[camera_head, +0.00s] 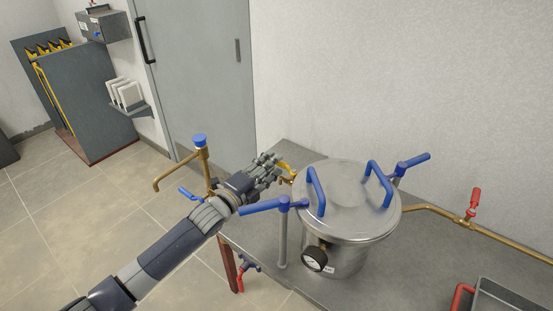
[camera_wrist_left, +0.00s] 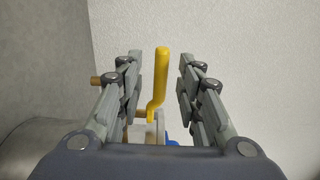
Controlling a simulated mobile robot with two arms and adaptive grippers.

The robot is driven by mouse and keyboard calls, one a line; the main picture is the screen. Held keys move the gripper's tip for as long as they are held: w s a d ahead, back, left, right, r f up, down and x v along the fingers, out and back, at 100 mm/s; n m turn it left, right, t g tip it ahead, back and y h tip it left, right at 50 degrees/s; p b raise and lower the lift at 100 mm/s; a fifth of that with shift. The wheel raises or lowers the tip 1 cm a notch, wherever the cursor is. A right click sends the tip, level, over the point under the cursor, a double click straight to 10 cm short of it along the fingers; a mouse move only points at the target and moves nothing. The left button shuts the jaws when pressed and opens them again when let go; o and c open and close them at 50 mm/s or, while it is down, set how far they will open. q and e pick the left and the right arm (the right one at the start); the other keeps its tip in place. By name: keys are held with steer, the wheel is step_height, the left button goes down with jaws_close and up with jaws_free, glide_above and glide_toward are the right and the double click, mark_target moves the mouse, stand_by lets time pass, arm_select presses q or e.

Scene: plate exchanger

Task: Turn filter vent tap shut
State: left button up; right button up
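The filter vent tap has a yellow lever (camera_head: 287,168), left of the round steel filter housing (camera_head: 349,190). In the left wrist view the yellow lever (camera_wrist_left: 160,82) stands upright in the picture between my fingers, with a gap on each side. My left gripper (camera_head: 274,164) is open, its fingertips close to the lever in the head view. The tap's body is partly hidden behind the gripper in the wrist view. My right gripper is not in view.
Blue clamp handles (camera_head: 267,206) and (camera_head: 412,164) flank the housing, and blue lid grips (camera_head: 316,190) stand on top. A brass pipe with a blue-topped valve (camera_head: 200,141) rises left of my arm. A red-handled tap (camera_head: 475,199) is on the right pipe.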

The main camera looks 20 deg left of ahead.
arm_select(q)
steer(key=shift+x, duration=1.45)
jaws_close()
